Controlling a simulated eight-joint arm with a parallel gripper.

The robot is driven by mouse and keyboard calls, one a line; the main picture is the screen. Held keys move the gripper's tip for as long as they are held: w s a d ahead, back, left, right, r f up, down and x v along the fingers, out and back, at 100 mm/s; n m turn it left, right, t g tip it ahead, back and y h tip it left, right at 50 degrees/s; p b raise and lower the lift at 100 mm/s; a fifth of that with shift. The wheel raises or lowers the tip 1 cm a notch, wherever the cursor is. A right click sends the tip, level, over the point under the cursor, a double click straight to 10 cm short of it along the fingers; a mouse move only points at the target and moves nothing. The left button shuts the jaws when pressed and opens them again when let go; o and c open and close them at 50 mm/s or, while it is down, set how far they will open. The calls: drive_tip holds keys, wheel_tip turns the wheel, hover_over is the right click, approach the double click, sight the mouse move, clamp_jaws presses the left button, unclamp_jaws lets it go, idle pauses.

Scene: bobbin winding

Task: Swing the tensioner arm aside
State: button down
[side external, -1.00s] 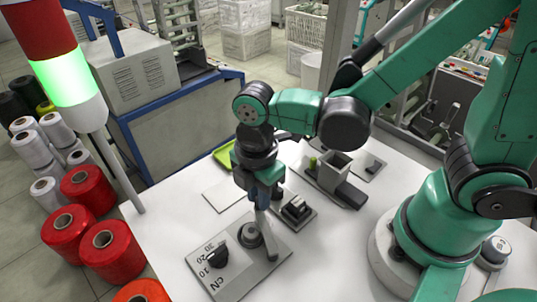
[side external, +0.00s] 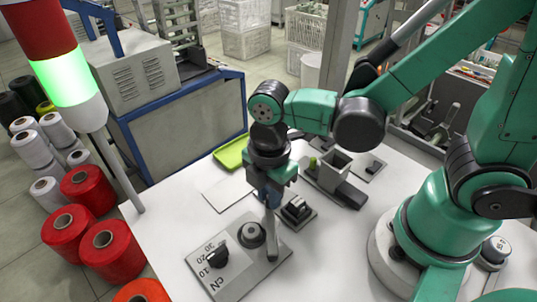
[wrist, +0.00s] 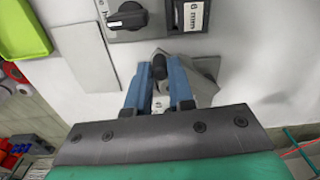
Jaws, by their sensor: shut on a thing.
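A pale grey plate (side external: 235,275) with printed numbers and a black dial knob (side external: 217,257) lies on the white table. A round dark grey hub (side external: 252,235) stands on it, beside my gripper. My gripper (side external: 270,228) points down over the plate's right part, just right of the hub. In the wrist view its blue fingers (wrist: 159,88) are shut around a dark rounded knob (wrist: 158,68), which I take to be the tensioner arm's end. The rest of the tensioner arm is mostly hidden by the fingers.
A small black device (side external: 297,210) stands close right of my gripper; its "6 mm" label (wrist: 191,15) shows in the wrist view. A flat pale sheet (side external: 226,193) and a green tray (side external: 231,153) lie behind. A grey box fixture (side external: 333,172) stands further right.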

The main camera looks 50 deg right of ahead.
drive_tip(key=shift+s+d, duration=0.3)
drive_tip(key=shift+s, duration=0.05)
drive_tip(key=shift+s+d, duration=0.4)
drive_tip(key=shift+s, duration=0.1)
drive_tip(key=shift+s+d, duration=0.1)
drive_tip(key=shift+s, duration=0.05)
idle(0.5)
drive_tip(key=c, duration=0.8)
unclamp_jaws()
drive_tip(key=shift+c, duration=0.2)
wheel_tip(320, 180, up, 7)
